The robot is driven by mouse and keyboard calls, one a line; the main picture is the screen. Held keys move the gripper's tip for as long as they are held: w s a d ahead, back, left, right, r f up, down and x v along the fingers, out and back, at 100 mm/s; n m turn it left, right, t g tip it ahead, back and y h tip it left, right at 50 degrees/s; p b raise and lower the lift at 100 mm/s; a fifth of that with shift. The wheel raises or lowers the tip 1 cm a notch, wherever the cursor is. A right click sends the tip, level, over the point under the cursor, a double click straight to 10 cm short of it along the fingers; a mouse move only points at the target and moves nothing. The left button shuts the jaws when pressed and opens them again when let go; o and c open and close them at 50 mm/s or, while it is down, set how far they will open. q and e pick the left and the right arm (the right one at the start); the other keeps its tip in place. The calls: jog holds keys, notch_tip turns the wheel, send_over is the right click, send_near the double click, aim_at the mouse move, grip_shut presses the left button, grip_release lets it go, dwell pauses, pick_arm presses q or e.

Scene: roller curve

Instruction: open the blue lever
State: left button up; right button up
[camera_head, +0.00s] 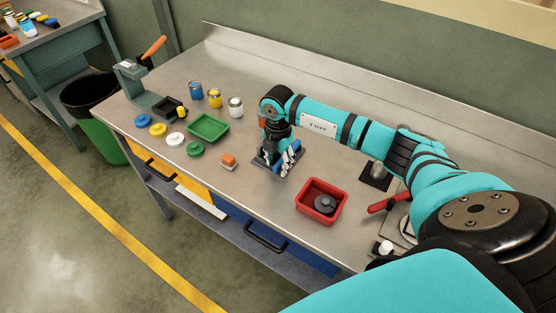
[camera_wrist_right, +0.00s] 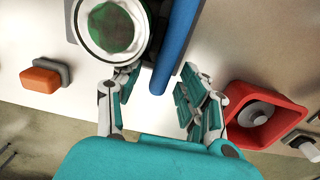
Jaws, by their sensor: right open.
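The blue lever (camera_wrist_right: 176,48) shows in the right wrist view as a straight blue bar running down from the top edge. Beside it, to its left, is a round silver-rimmed fitting (camera_wrist_right: 78,30) with a green, mottled inside. My right gripper (camera_wrist_right: 158,92) is open, with one finger on each side of the lever's lower end. I cannot tell whether a finger touches it. In the head view my right gripper (camera_head: 290,162) is low over the middle of the bench, and it and the arm hide most of the fitting and lever. My left gripper is not in view.
A red tray (camera_head: 300,208) with a dark round part stands right of the gripper. An orange-and-grey block (camera_head: 228,160) and a green tray (camera_head: 208,127) are to the left, with several cans and lids. A red-handled device (camera_head: 386,204) is at right.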

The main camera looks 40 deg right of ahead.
jog(key=shift+c, duration=1.4)
jog(key=c, duration=0.5)
grip_shut()
